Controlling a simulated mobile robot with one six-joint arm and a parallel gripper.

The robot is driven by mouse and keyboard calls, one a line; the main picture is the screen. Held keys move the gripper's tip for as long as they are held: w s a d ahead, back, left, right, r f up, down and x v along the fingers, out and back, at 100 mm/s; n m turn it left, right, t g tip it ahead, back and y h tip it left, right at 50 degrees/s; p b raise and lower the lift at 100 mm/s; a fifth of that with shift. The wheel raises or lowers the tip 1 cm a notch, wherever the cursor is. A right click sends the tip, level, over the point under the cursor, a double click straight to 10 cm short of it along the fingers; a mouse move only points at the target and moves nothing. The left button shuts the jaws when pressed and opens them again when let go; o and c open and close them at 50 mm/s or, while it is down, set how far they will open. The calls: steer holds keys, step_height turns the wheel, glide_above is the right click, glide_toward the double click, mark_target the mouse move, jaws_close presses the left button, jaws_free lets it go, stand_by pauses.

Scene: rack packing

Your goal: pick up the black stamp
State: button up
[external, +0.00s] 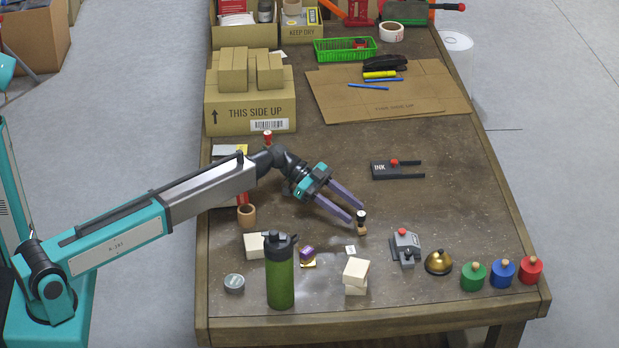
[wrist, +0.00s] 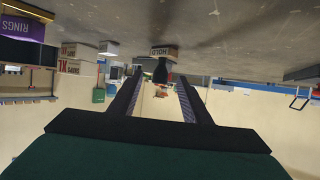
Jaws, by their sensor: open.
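The black stamp (external: 361,218) stands upright on the table, with a black knob handle and a light wooden base. My gripper (external: 355,213) is open, reaching from the left with its fingertips right beside the stamp. In the wrist view, which is upside down, the stamp's black handle (wrist: 160,72) shows in the gap between the fingertips of my gripper (wrist: 160,78). Its base there is lettered "HOLD". I cannot tell whether the handle is fully between the fingers or just beyond them.
A green bottle (external: 280,278) and stacked cream blocks (external: 355,272) stand nearer the front edge. To the right are a grey device with a red knob (external: 405,243), a brass bell (external: 438,262) and coloured knobbed pots. A black INK holder (external: 385,171) lies behind. The table between is clear.

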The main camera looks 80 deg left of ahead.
mark_target(371, 235)
steer(key=shift+x, duration=1.75)
steer(key=shift+p+x, duration=0.7)
steer(key=shift+x, duration=1.9)
jaws_close()
steer(key=shift+r, duration=0.1)
step_height(371, 235, up, 10)
steer(key=b, duration=0.1)
